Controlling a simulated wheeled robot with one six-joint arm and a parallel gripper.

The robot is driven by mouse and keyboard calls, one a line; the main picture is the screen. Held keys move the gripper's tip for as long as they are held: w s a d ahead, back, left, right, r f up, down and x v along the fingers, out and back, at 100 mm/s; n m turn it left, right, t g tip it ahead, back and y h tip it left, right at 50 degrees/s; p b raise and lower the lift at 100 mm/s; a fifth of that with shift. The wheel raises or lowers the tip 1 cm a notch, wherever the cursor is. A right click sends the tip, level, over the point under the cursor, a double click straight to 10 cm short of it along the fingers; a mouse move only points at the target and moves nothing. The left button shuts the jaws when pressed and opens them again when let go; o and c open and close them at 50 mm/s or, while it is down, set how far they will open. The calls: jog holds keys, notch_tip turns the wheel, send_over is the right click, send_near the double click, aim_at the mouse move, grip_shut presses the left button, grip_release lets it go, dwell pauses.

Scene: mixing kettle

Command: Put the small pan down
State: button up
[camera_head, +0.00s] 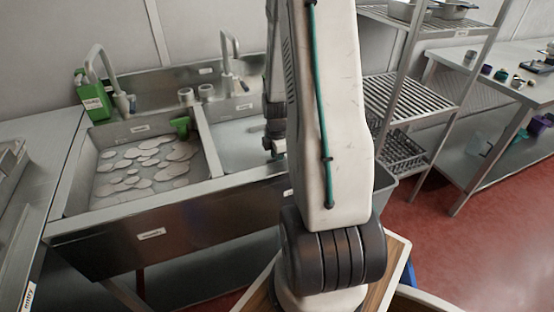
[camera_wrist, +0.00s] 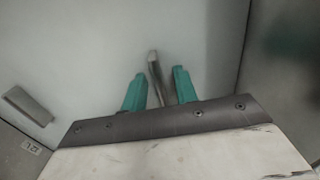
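In the wrist view my gripper (camera_wrist: 164,74) shows two teal fingers standing apart. A thin grey metal bar (camera_wrist: 154,70), like a handle, stands tilted between them, with a gap to the right finger and a smaller one to the left. I cannot tell what the bar belongs to. No pan body that I can make out as the small pan shows in either view. In the head view my arm reaches over the right sink basin (camera_head: 236,150) and hides part of it; the fingers are not clear there.
The left basin (camera_head: 84,170) holds several pale discs (camera_head: 150,160) and a green item (camera_head: 181,126). A green bottle (camera_head: 94,96) and faucets stand behind. A wire rack (camera_head: 398,100) with metal pans (camera_head: 450,9) on top and a table (camera_head: 500,75) are at right. Red floor lies between.

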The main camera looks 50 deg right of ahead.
notch_tip(320, 180, up, 12)
jog(key=a+r+m, duration=0.3)
jog(key=a+r, duration=0.5)
jog(key=a, duration=0.1)
jog(key=s+a+r+m, duration=0.3)
jog(key=s+a, duration=0.1)
jog(key=a, duration=0.3)
jog(key=s+a+r+m, duration=0.3)
jog(key=s+a, duration=0.2)
jog(key=a, duration=0.2)
jog(key=s+a+r+m+t, duration=0.1)
jog(key=s+a+r+m, duration=0.1)
jog(key=s+a+r, duration=0.2)
jog(key=a, duration=0.3)
jog(key=shift+s+m, duration=0.3)
jog(key=shift+m, duration=0.1)
jog(key=shift+r, duration=0.1)
